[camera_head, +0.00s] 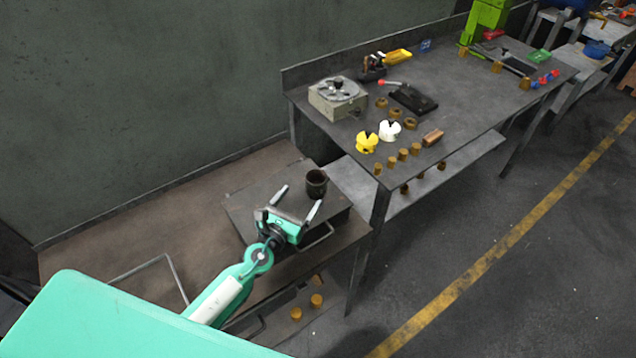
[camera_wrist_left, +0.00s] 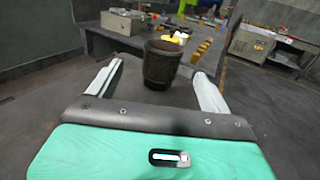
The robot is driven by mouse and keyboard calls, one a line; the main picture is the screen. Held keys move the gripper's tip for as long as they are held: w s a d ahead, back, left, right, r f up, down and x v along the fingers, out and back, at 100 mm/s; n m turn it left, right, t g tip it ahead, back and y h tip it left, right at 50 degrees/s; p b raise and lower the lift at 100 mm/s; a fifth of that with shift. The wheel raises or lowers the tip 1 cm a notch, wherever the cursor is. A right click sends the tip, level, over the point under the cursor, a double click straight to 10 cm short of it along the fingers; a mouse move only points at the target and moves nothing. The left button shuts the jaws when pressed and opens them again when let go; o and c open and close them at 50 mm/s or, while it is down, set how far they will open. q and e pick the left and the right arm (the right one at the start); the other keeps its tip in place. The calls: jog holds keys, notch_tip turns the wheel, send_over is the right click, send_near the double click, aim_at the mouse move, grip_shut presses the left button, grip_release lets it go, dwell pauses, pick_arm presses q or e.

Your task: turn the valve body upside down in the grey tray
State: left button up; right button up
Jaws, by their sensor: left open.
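The valve body (camera_head: 316,184) is a dark, cup-shaped metal piece. It stands upright with its round opening facing up on the dark grey tray (camera_head: 250,198), near the tray's far right part. My left gripper (camera_head: 297,203) is open and empty, its two pale fingers pointing toward the valve body from the near left. In the left wrist view the valve body (camera_wrist_left: 160,66) appears between and just beyond the open fingers, and I see no contact. Its underside is hidden. My right gripper is not in view.
The tray rests on a low brown bench (camera_head: 130,205) against the wall. A higher grey table (camera_head: 460,95) at right holds a grey box with a round top (camera_head: 338,97), a yellow part (camera_head: 367,143), a white part (camera_head: 389,131) and several brass pieces. A wire handle (camera_head: 318,240) projects near my gripper.

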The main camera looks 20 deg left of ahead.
aim_at(309, 186)
pick_arm(q)
jog(key=w, duration=0.3)
jog(key=shift+d, duration=0.3)
jog(key=shift+w+d, duration=0.15)
jog(key=shift+w, duration=1.1)
jog(key=w, duration=0.1)
jog(key=w+d+p, duration=0.1)
jog(key=w, duration=0.2)
jog(key=shift+w+d, duration=0.25)
jog(key=shift+w, duration=0.05)
jog(key=c, duration=1.2)
jog(key=shift+c, duration=0.7)
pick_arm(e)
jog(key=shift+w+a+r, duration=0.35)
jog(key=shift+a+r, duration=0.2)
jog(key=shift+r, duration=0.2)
pick_arm(q)
jog(key=shift+r, duration=0.1)
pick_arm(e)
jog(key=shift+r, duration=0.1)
